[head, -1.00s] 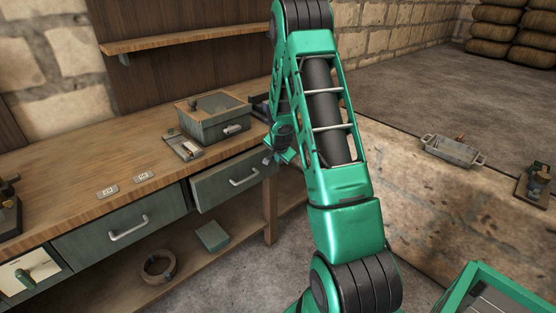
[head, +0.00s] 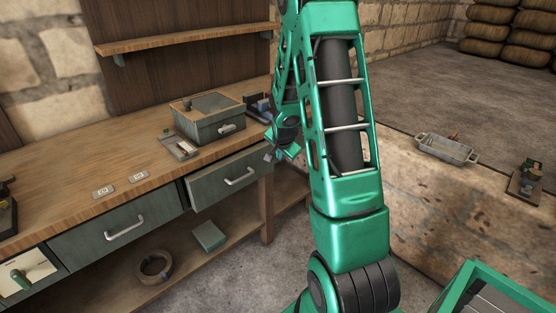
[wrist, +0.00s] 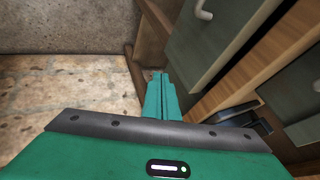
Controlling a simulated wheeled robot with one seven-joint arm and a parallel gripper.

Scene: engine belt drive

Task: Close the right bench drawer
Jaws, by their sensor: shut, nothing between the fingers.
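The right bench drawer (head: 228,181) has a grey-green front with a pale bar handle (head: 241,178). It stands a little forward of the bench edge, so it is partly open. Its front and handle also show at the top of the wrist view (wrist: 207,48). My gripper (head: 270,157) is at the right end of that drawer front, near its top corner. In the wrist view its green fingers (wrist: 160,78) are together with nothing between them. I cannot tell whether they touch the drawer.
The left drawer (head: 120,228) looks flush with the wooden bench (head: 70,193). A lidded metal box (head: 210,122) and a small tray (head: 180,146) stand above the right drawer. A coil (head: 154,266) and a green box (head: 209,236) lie on the lower shelf.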

